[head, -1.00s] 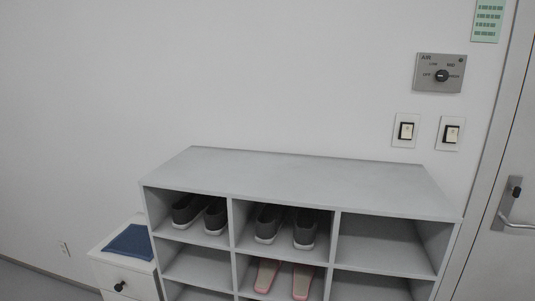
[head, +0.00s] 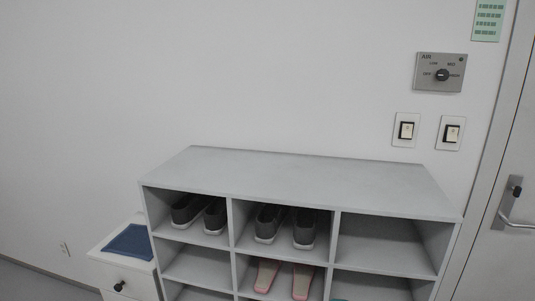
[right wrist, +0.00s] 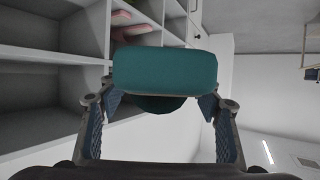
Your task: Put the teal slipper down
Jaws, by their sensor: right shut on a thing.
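The teal slipper (right wrist: 165,70) is between the fingers of my right gripper (right wrist: 162,103) in the right wrist view. The gripper is shut on it, one finger on each side. In the head view only a small teal edge (head: 340,299) shows at the bottom, in front of the shelf's right column. My right gripper itself is out of the head view. My left gripper is in neither view.
A grey cubby shelf (head: 300,172) holds dark shoes (head: 285,226) in its upper left and middle compartments. Pink-edged slippers (head: 302,281) lie below the middle pair. The upper right compartment (head: 385,245) is empty. A white cabinet (head: 125,275) with a blue pad (head: 128,242) stands left.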

